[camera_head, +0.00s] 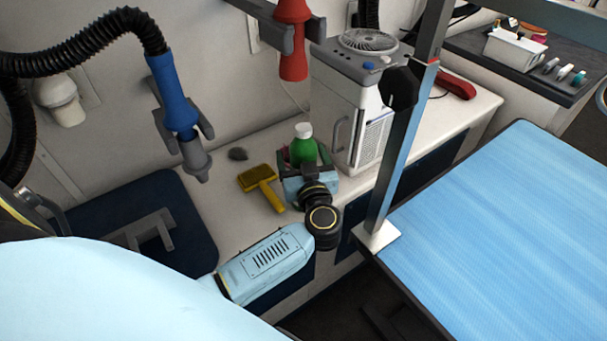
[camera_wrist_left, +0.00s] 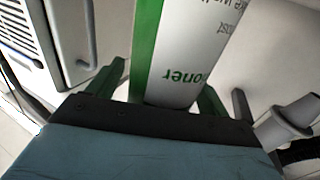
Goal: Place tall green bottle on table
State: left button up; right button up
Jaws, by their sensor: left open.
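The tall green bottle (camera_head: 303,147) with a white cap stands upright on the white counter (camera_head: 226,211) against the wall. In the left wrist view the bottle (camera_wrist_left: 188,60) fills the middle, with a white label and green edges. My left gripper (camera_head: 305,168) is at the bottle, its fingers apart on either side of it; the wrist view also shows the fingers (camera_wrist_left: 160,88) flanking the bottle. Whether they touch it I cannot tell. The lower part of the bottle is hidden by the gripper in the head view. The blue grooming table (camera_head: 500,230) is at the right. My right gripper is not seen.
A metal post (camera_head: 400,160) rises at the table's near-left edge. A blue dryer nozzle (camera_head: 173,95) hangs left. The visible table top is clear.

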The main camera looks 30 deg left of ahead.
pick_arm(q)
jog(key=c, duration=1.3)
jog(key=shift+r, duration=0.1)
jog(key=shift+c, duration=0.6)
